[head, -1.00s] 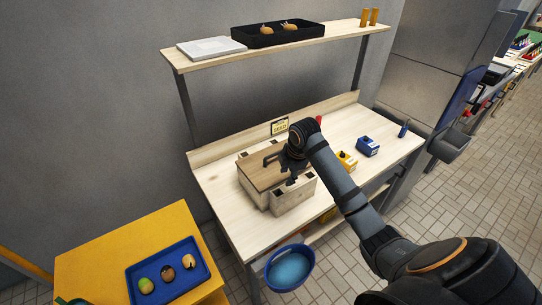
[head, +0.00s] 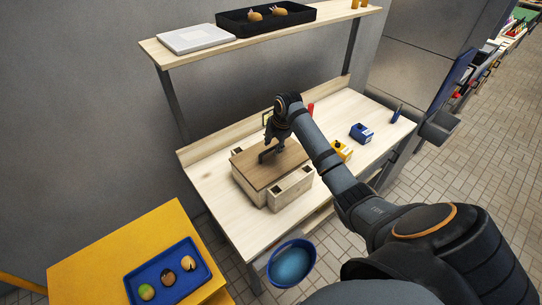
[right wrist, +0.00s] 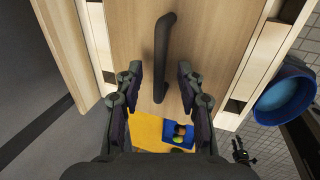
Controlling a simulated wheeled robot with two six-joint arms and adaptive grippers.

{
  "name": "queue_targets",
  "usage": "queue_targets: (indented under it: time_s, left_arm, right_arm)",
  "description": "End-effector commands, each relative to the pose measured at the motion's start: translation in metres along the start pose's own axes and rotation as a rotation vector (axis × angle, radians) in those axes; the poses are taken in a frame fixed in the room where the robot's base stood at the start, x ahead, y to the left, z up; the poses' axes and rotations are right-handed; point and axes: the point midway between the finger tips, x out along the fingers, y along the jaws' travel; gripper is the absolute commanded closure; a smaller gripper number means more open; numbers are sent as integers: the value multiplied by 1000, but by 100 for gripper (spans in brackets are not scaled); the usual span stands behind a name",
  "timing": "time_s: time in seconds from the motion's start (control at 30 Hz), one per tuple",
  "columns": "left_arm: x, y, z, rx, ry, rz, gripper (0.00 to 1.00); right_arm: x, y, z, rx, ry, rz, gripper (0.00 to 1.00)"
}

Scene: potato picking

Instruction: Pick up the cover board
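The cover board (head: 262,175) is a flat brown wooden board with a dark bar handle (head: 266,156). It lies on top of a pale wooden box (head: 291,189) on the workbench. My right gripper (head: 276,146) is above the board at the handle. In the right wrist view, its two fingers (right wrist: 160,80) are apart, one on each side of the handle (right wrist: 162,50), with visible gaps. The gripper is open and holds nothing. The cover board (right wrist: 205,45) fills the middle of that view.
A yellow block (head: 342,150) and a blue block (head: 361,132) stand right of the box. A blue bowl (head: 291,264) is below the bench's front edge. A yellow table (head: 120,256) bears a blue tray (head: 143,293) with several items. A shelf (head: 230,50) spans above.

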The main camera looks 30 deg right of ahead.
Motion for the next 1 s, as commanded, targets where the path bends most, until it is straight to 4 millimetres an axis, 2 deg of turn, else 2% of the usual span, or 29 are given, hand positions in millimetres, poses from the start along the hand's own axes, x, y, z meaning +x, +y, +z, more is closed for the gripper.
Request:
queue_targets:
  time_s: [0.03,0.07,0.2,0.43,0.7,1.0]
  left_arm:
    - [-10,-1,-7,0,9,0,60]
    - [-11,-1,-9,0,11,0,60]
    - [-12,-1,0,0,-3,0,60]
    - [-12,0,17,1,-29,1,60]
    - [-12,0,16,1,-27,1,60]
    - [-11,0,10,0,-18,1,60]
  right_arm:
    - [4,2,-2,1,4,-4,62]
    - [10,2,-2,1,4,-3,62]
    - [28,2,-1,0,0,-1,62]
    - [31,1,-1,-1,-1,0,62]
    - [31,1,-1,-1,-1,0,99]
    - [30,2,-1,-1,-1,1,100]
